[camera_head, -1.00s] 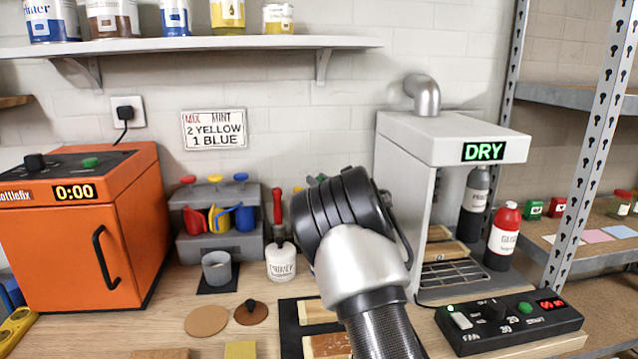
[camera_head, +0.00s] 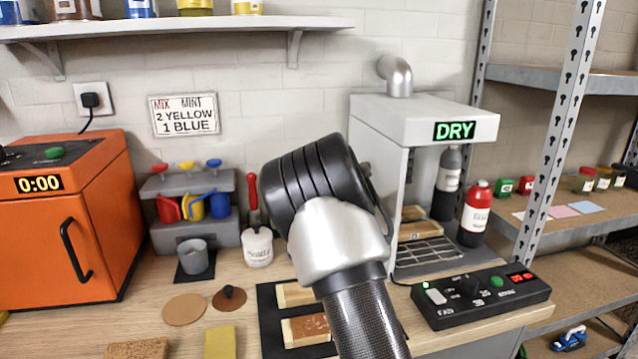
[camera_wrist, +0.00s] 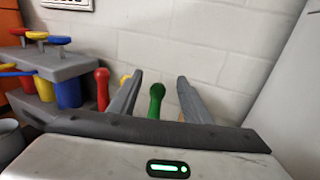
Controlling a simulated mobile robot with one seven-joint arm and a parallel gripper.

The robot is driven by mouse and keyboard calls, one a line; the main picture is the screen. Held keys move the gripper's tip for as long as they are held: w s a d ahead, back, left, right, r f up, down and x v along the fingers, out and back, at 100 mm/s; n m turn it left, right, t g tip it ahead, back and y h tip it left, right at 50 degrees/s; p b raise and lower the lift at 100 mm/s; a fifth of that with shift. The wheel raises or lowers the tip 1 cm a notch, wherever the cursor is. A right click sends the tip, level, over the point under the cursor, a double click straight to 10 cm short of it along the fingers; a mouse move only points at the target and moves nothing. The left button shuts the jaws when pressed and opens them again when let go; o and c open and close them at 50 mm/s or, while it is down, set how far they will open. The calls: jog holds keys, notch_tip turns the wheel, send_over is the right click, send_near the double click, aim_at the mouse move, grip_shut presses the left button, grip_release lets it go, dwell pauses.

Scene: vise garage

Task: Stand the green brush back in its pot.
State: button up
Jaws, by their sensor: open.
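The green brush shows in the wrist view as an upright green handle (camera_wrist: 156,100), slightly tilted, with its lower part hidden behind my gripper's body. My gripper (camera_wrist: 158,88) is open, one finger on each side of the handle with gaps between. A red handle (camera_wrist: 102,88) and a yellow handle tip (camera_wrist: 124,80) stand left of it, the yellow one partly behind the left finger. In the head view a white labelled pot (camera_head: 258,248) holds a red-handled brush (camera_head: 253,200). My arm hides the gripper and the green brush there. I cannot see the green brush's pot.
An orange machine (camera_head: 70,220) is at far left.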

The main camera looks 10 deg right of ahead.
jog(key=v, duration=1.3)
jog(key=shift+s, duration=0.35)
jog(key=shift+d, duration=0.1)
